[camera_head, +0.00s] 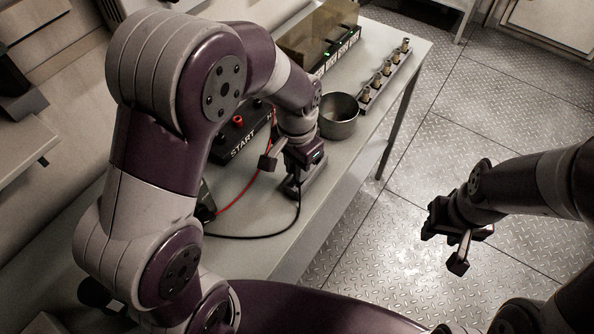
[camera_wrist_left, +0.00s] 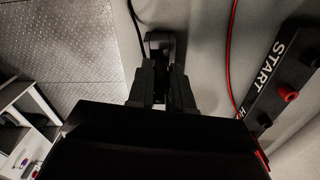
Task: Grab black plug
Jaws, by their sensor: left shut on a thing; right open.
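My left gripper (camera_head: 288,172) is low over the grey table beside the START box, its fingers closed on a dark piece. In the left wrist view the fingers (camera_wrist_left: 161,90) close around the black plug (camera_wrist_left: 160,44), whose rounded end shows beyond the fingertips. A black cable (camera_head: 255,236) curves along the table to the gripper; it also shows in the left wrist view (camera_wrist_left: 135,22). Much of the plug is hidden by the fingers. My right gripper (camera_head: 453,247) is open and empty over the metal floor.
The black START box (camera_head: 238,146) with a red socket stands on the table (camera_head: 262,262) behind my left gripper. A red cable (camera_head: 240,199) runs beside it. A metal pot (camera_head: 340,117), a rack of several fittings (camera_head: 385,76) and a clear-covered unit (camera_head: 322,38) stand farther back.

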